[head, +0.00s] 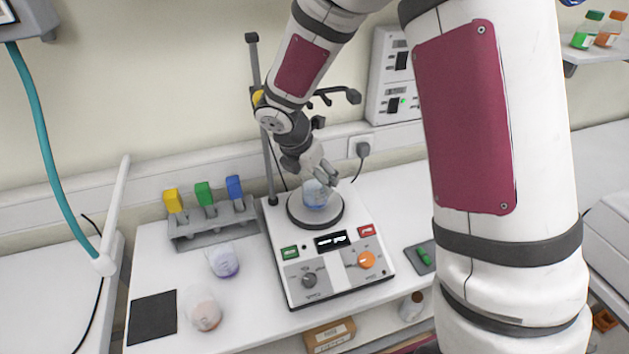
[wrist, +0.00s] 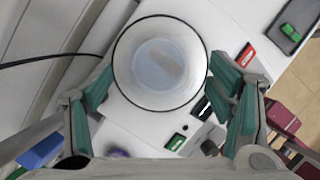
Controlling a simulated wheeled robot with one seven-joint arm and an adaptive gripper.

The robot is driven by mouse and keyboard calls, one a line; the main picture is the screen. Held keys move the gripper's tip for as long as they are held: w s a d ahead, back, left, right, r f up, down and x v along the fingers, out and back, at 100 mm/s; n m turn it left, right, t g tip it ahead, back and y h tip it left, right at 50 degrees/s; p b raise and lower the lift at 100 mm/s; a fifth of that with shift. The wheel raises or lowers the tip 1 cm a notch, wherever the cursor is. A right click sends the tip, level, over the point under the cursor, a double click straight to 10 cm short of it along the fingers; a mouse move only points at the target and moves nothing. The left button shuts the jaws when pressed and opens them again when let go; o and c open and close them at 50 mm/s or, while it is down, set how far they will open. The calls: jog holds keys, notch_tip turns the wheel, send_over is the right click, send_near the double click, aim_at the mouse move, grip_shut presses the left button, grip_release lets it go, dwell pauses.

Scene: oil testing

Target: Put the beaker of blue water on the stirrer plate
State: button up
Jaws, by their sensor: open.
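The beaker of blue water (head: 316,194) stands upright on the round stirrer plate (head: 297,213) of the white stirrer unit. In the wrist view the beaker (wrist: 160,62) is seen from above, with pale blue liquid inside. My gripper (head: 326,177) is at the beaker's upper part. In the wrist view its green-padded fingers (wrist: 163,103) are spread on either side of the beaker, with a visible gap at least on the right. The gripper is open. The plate is mostly hidden under the beaker in the wrist view.
A beaker of purple liquid (head: 224,262) and a beaker with pinkish contents (head: 202,309) stand to the left, near a black mat (head: 152,318). A grey rack (head: 213,226) with yellow, green and blue items is behind them. A stand pole (head: 266,130) rises behind the plate.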

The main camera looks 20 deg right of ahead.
jog(key=s+a+r+b, duration=0.2)
jog(key=s+a, duration=0.6)
jog(key=a, duration=0.2)
jog(key=s+d+r+m, duration=0.5)
jog(key=d+r+m, duration=0.3)
jog(key=r+m, duration=0.3)
jog(key=s+d+r+m+t+y, duration=0.2)
jog(key=s+d+r+m+y, duration=0.1)
jog(key=s+r+m, duration=0.5)
jog(key=s+m, duration=0.3)
jog(key=m, duration=0.3)
jog(key=shift+t+y, duration=0.4)
jog(key=shift+w, duration=0.1)
jog(key=shift+w+f+b, duration=0.85)
jog(key=shift+w, duration=0.05)
